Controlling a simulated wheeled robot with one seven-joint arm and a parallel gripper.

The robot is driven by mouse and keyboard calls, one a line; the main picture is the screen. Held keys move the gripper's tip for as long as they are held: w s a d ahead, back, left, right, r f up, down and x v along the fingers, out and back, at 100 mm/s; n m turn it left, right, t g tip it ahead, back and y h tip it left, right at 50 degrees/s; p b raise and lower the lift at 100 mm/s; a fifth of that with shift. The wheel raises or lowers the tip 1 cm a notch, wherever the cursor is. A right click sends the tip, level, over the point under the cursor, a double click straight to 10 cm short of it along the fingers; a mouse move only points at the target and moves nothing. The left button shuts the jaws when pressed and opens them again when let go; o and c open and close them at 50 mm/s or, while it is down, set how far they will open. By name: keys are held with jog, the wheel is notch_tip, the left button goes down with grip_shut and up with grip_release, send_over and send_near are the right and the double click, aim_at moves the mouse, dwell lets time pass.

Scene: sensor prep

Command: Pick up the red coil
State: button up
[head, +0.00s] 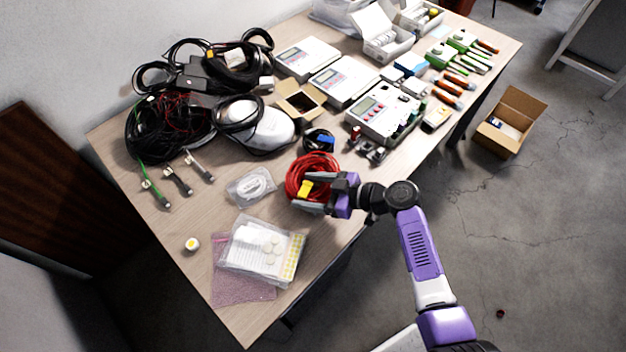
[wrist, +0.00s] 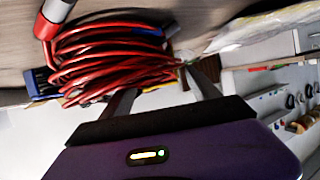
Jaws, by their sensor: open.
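The red coil (head: 303,167) is a bundle of looped red cable with a yellow tag, lying near the front edge of the wooden table. It fills the upper left of the wrist view (wrist: 110,55), where a grey and red connector end hangs at its left. My gripper (head: 318,194) is open at the coil's near side in the head view. In the wrist view its two dark fingers (wrist: 163,88) point at the coil, with the coil at their tips. I cannot tell whether the fingers touch the cable. Part of the coil is hidden behind the gripper in the head view.
A small coil with a blue plug (head: 322,141) lies just behind the red coil. A clear bag (head: 250,186) lies to its left, and a bagged white kit (head: 262,250) lies nearer. White instruments (head: 385,112) crowd the right side. Bare wood (head: 215,215) shows at the left.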

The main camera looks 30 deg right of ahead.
jog(key=shift+w+a+f, duration=0.15)
jog(key=shift+w+a, duration=0.1)
jog(key=shift+w, duration=0.05)
jog(key=shift+c, duration=0.2)
jog(key=shift+s, duration=0.1)
grip_shut()
